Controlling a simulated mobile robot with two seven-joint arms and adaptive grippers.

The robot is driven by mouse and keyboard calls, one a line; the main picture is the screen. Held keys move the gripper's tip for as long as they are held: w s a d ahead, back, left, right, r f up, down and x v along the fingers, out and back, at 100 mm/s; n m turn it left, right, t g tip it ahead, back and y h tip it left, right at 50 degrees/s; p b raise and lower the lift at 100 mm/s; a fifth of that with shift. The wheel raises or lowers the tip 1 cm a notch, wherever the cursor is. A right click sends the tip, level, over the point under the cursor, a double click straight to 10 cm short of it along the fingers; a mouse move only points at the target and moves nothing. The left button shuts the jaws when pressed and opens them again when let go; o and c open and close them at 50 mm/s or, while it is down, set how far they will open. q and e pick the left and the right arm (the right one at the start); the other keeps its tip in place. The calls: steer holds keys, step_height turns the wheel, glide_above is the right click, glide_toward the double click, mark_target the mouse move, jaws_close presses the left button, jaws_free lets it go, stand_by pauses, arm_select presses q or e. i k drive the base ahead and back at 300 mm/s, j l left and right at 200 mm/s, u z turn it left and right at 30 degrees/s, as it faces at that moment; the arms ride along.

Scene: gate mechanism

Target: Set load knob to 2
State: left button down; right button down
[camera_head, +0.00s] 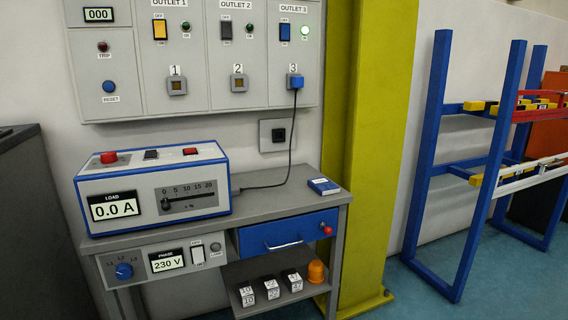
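The load box (150,187) is a white and blue case standing on the grey workbench. Its load display (114,206) reads 0.0 A. A red round knob (108,157) sits on the left of its top face, with markings too small to read. A slider (167,204) on the front face, under a scale from 0 to 20, stands at the left end. No knob in view is legibly labelled as the load knob. Neither of my grippers is in view.
Below the bench top are a blue phase knob (124,271) and a 230 V display (167,261). An outlet panel (195,95) hangs behind; a black cable runs from the box to outlet 3's blue plug (295,81). A yellow column (372,150) stands right.

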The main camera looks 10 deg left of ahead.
mark_target(109, 157)
steer(key=u, duration=1.25)
steer(key=l+u, duration=0.1)
steer(key=u, duration=0.3)
steer(key=l+u, duration=0.15)
steer(key=u, duration=0.3)
